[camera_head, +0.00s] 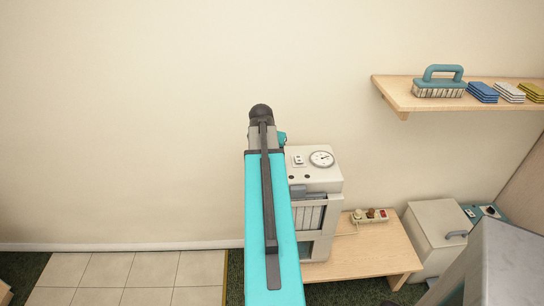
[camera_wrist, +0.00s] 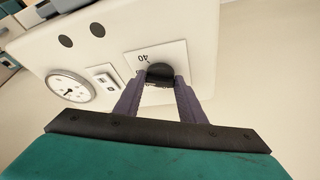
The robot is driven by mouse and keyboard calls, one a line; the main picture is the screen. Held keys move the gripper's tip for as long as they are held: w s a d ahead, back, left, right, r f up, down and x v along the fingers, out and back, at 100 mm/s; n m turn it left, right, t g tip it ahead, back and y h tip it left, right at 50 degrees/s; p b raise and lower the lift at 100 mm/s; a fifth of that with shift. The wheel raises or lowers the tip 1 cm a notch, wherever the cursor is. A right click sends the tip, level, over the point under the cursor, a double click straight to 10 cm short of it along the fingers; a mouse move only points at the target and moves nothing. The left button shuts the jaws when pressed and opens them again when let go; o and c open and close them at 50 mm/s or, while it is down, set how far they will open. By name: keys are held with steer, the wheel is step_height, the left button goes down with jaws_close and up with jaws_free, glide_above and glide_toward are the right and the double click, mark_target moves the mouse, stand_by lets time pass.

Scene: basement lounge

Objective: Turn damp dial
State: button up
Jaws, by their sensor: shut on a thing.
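The damp dial is a black round knob (camera_wrist: 160,73) on a white square plate with printed numbers, seen in the wrist view. It sits on the front of a cream appliance (camera_wrist: 205,50). My gripper (camera_wrist: 160,82) has its two dark fingers closed on either side of the knob, and they cover part of the plate and its markings. In the head view the appliance (camera_head: 318,178) stands on a wooden bench, and my turquoise arm hides the knob and the gripper's fingers.
A round gauge (camera_wrist: 69,87) and a small switch plate (camera_wrist: 103,79) are beside the knob. A power strip (camera_head: 368,216) lies on the wooden bench (camera_head: 375,250). The wall at left is clear.

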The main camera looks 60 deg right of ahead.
steer(key=m, duration=0.2)
steer(key=m+g, duration=0.1)
steer(key=shift+w+f+m+g+b, duration=0.1)
steer(key=shift+w+m+g+b, duration=0.05)
steer(key=shift+m+g+b, duration=0.2)
steer(key=shift+w+m+g+b, duration=0.1)
steer(key=shift+m+g+b, duration=0.4)
steer(key=shift+m, duration=1.45)
steer(key=o, duration=1)
steer(key=shift+r, duration=0.2)
steer(key=shift+b+v, duration=1.05)
steer(key=shift+v, duration=5.7)
steer(key=shift+w+d, duration=0.15)
